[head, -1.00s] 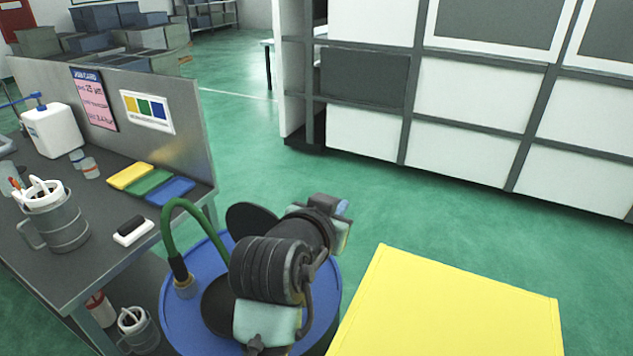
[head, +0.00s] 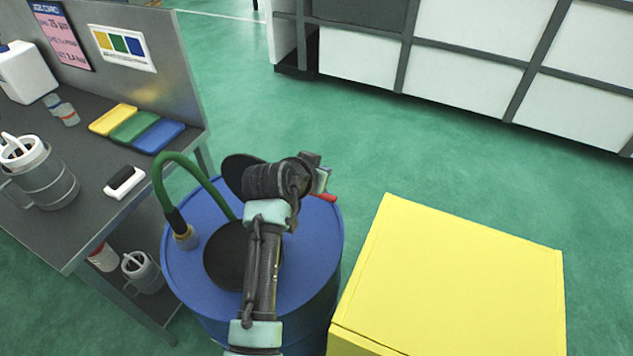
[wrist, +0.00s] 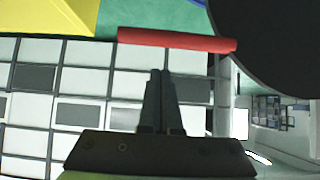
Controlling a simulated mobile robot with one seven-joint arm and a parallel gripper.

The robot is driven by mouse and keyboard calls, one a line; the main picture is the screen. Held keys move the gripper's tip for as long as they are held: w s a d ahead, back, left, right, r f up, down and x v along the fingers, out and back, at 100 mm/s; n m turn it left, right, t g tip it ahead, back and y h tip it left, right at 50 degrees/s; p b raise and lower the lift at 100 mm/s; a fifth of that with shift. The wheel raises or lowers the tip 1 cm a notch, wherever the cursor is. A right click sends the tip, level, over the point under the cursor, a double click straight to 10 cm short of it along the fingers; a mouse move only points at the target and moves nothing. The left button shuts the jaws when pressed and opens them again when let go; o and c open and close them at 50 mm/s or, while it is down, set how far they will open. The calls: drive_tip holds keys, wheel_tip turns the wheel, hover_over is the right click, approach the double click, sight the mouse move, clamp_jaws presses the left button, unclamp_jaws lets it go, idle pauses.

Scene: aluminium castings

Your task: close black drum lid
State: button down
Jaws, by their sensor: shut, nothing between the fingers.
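The blue drum (head: 315,250) stands between the bench and a yellow box. Its round black lid (head: 236,172) is raised and tilted up at the far side of the drum top, partly hidden by my arm. A dark round opening (head: 224,255) shows on the drum top. In the wrist view the lid (wrist: 275,35) fills the upper right corner as a dark disc. A red bar (wrist: 180,40) lies beside it, and its end (head: 325,197) shows past my wrist in the head view. My gripper (wrist: 161,75) is shut and empty, apart from the bar in that picture.
A green hose (head: 162,180) curves into the drum top on the left. The yellow box (head: 455,270) stands close on the right. The bench (head: 95,205) with trays and a jug is at left. Green floor beyond the drum is clear.

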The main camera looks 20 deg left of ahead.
drive_tip(key=shift+s+a+f+p, duration=0.1)
drive_tip(key=shift+s+f+p, duration=0.3)
drive_tip(key=shift+s+p, duration=0.25)
drive_tip(key=shift+s+f+p, duration=0.4)
drive_tip(key=shift+s+p, duration=0.15)
drive_tip(key=shift+s, duration=0.05)
drive_tip(key=shift+f, duration=0.15)
drive_tip(key=shift+s+f+b, duration=0.15)
drive_tip(key=shift+b, duration=0.2)
